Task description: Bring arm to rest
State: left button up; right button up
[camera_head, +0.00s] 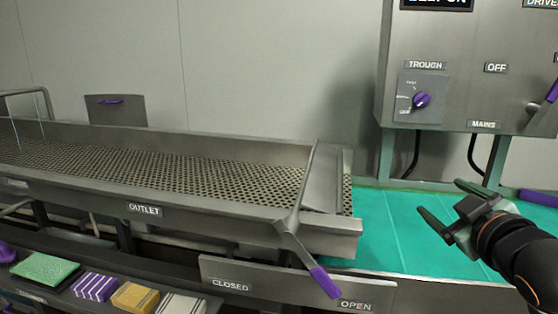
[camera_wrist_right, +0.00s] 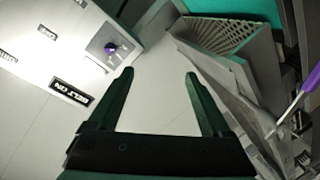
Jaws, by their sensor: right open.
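My right gripper (camera_head: 440,213) is open and empty at the right of the head view, above the teal belt (camera_head: 395,225) and below the control box. Its two dark green fingers are spread apart in the wrist view (camera_wrist_right: 160,90), with only the pale wall between them. My right arm comes in from the right edge. My left gripper is not in view.
The steel control box (camera_head: 480,95) carries a purple trough knob (camera_head: 422,100). A perforated trough (camera_head: 180,170) runs left, with a purple-handled lever (camera_head: 325,283) between CLOSED and OPEN labels. Sponges and cloths, including a green one (camera_head: 45,268), lie on a lower shelf.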

jog(key=s+a+f+m+g+y, duration=0.1)
jog(key=a+f+g+y, duration=0.15)
jog(key=f, duration=1.35)
jog(key=s+a+f+m+g+y, duration=0.15)
jog(key=a+f, duration=0.25)
jog(key=f, duration=1.2)
jog(key=s+a+f+m+g, duration=0.1)
jog(key=s+a+f, duration=0.1)
jog(key=s+f, duration=0.7)
jog(key=s+a+f+m+g, duration=0.1)
jog(key=s+a+f, duration=0.2)
jog(key=s+f, duration=0.7)
jog(key=shift+s+a+f+g, duration=0.2)
jog(key=shift+s+g, duration=0.1)
jog(key=shift+s, duration=0.1)
